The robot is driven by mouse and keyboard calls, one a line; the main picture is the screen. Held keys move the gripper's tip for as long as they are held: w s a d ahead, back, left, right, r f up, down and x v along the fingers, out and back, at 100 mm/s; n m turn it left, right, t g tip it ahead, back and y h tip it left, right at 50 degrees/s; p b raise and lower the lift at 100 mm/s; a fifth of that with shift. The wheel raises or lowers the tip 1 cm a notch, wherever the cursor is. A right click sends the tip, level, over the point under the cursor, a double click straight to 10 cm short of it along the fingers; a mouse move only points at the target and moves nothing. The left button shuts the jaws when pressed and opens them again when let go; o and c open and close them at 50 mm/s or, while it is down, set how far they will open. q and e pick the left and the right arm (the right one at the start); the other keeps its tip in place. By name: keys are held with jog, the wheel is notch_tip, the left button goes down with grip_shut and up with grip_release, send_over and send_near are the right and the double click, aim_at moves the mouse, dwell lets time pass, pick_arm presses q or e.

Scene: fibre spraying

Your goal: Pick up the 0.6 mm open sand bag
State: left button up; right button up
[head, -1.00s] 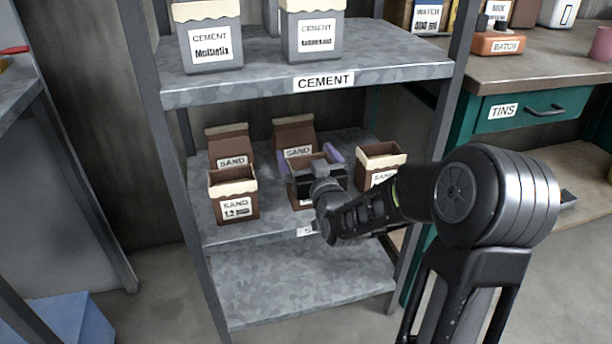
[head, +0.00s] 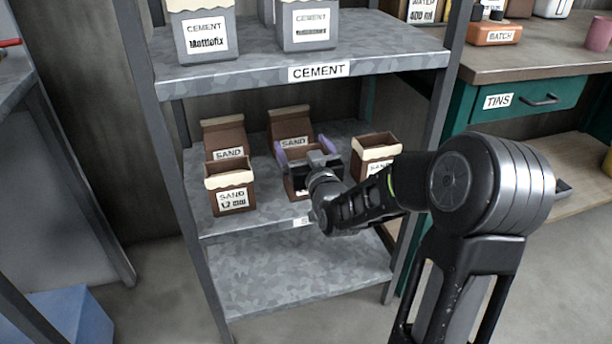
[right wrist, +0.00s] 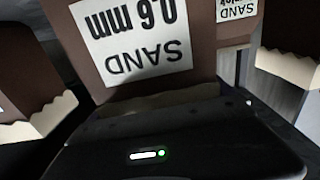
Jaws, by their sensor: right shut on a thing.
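The 0.6 mm open sand bag (head: 291,188) is brown and stands in the middle of the front row on the sand shelf. Its white label reads upside down in the right wrist view (right wrist: 135,38). In the head view my right gripper (head: 304,152) has its purple fingers on either side of the bag and is shut on it. The gripper body hides much of the bag's front and label. I cannot tell whether the bag is clear of the shelf. My left gripper is not in view.
A 1.2 mm sand bag (head: 232,190) stands left and another open sand bag (head: 376,155) right, both close. Two sand bags (head: 224,135) (head: 291,124) stand behind. The cement shelf (head: 250,78) lies above, with uprights at both sides. The bottom shelf (head: 300,275) is empty.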

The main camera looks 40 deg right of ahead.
jog(key=c, duration=0.9)
jog(key=shift+r, duration=0.1)
jog(key=shift+c, duration=0.3)
jog(key=shift+r, duration=0.2)
jog(key=shift+r+p, duration=1.95)
jog(key=shift+r, duration=2.85)
